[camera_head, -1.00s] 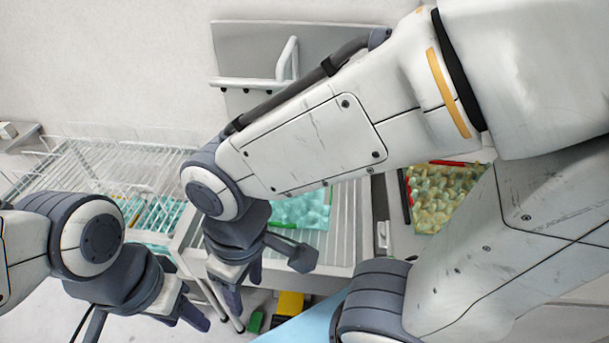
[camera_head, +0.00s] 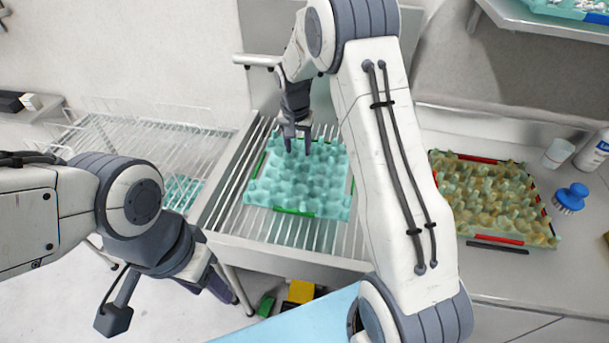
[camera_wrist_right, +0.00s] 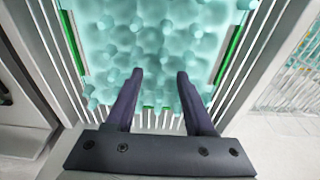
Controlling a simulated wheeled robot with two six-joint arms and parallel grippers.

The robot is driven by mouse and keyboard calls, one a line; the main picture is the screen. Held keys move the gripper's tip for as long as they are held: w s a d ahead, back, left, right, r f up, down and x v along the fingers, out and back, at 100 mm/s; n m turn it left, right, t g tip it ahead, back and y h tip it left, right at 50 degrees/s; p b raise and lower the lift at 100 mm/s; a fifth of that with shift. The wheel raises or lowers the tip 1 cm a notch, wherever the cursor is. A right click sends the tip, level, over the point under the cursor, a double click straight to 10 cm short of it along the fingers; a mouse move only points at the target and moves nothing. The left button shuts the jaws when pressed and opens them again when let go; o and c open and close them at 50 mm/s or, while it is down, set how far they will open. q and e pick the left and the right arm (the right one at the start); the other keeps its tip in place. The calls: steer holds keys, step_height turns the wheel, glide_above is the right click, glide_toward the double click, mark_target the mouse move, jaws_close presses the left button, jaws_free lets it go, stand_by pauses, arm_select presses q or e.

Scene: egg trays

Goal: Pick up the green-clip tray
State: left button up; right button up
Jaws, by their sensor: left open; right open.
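The green-clip tray (camera_head: 300,180) is a teal egg tray with green clips on its edges, lying on a metal wire rack in the middle of the head view. It also shows in the right wrist view (camera_wrist_right: 150,45), with green clips at left, right and near edge. My right gripper (camera_head: 298,148) is open over the tray's far edge. In the right wrist view its two fingers (camera_wrist_right: 160,75) point over the near edge; whether they touch it I cannot tell. My left gripper (camera_head: 235,300) is open at the lower left, away from the tray.
A yellowish tray with red clips (camera_head: 490,200) sits on the right counter, beside a blue brush (camera_head: 571,198) and a white bottle (camera_head: 594,150). A wire basket rack (camera_head: 140,150) stands at left. Yellow (camera_head: 300,291) and green (camera_head: 266,306) blocks lie on the floor below.

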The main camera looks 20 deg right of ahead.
mark_target(297, 164)
step_height(297, 164, down, 3)
steer(key=shift+w+f+p, duration=0.15)
steer(key=shift+f+p, duration=0.05)
steer(key=shift+p, duration=0.15)
steer(key=f+p, duration=0.1)
steer(key=f, duration=0.1)
steer(key=w+f+p, duration=0.1)
steer(key=f, duration=0.1)
steer(key=shift+f, duration=0.75)
jaws_close()
